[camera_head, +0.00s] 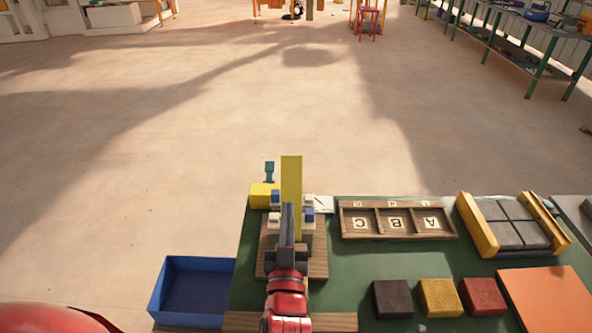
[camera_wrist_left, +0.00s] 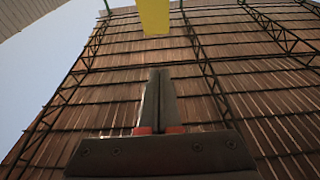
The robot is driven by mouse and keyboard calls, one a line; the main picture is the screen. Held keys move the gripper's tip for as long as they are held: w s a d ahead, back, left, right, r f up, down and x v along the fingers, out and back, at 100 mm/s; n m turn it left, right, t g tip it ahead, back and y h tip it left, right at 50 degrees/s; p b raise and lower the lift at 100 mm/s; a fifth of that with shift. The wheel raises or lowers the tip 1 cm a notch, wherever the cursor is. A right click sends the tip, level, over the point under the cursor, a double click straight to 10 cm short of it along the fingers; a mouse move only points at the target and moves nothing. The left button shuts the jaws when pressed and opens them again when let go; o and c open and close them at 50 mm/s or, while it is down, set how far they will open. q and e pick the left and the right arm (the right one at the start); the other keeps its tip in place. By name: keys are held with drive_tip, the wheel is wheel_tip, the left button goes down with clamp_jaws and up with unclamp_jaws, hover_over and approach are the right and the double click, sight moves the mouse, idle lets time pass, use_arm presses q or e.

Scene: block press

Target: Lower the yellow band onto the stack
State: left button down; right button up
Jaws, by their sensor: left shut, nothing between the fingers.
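The yellow band (camera_head: 291,170) shows as an upright yellow strip rising above the stack in the head view. Its end also shows at the top of the left wrist view (camera_wrist_left: 154,16). The stack of white and blue blocks (camera_head: 308,216) stands on a wooden board (camera_head: 318,264), partly hidden behind my left gripper. My left gripper (camera_head: 288,207) is shut and empty, in front of the band in the head view. In the left wrist view its fingers (camera_wrist_left: 158,75) are together, below the yellow end with a visible gap. My right gripper is not in view.
A yellow block (camera_head: 262,196) and a teal upright piece (camera_head: 269,171) are left of the band. A blue bin (camera_head: 162,290) is at left. A lettered wooden tray (camera_head: 449,236), a yellow-ended grey rack (camera_head: 481,236), several coloured blocks (camera_head: 440,297) and an orange panel (camera_head: 545,300) are at right.

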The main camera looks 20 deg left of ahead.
use_arm(q)
drive_tip(key=b, duration=0.5)
approach(290, 157)
wheel_tip(290, 157, up, 3)
drive_tip(key=w+p, duration=0.1)
drive_tip(key=w, duration=0.1)
drive_tip(key=w+a+p, duration=0.1)
drive_tip(key=w, duration=0.1)
drive_tip(key=shift+a+f, duration=0.1)
drive_tip(key=shift+w+a+f+p, duration=0.15)
drive_tip(key=shift+w+f+p, duration=0.15)
drive_tip(key=shift+w+f, duration=0.35)
drive_tip(key=shift+w+r, duration=0.1)
drive_tip(key=shift+r, duration=0.05)
drive_tip(key=shift+w, duration=0.1)
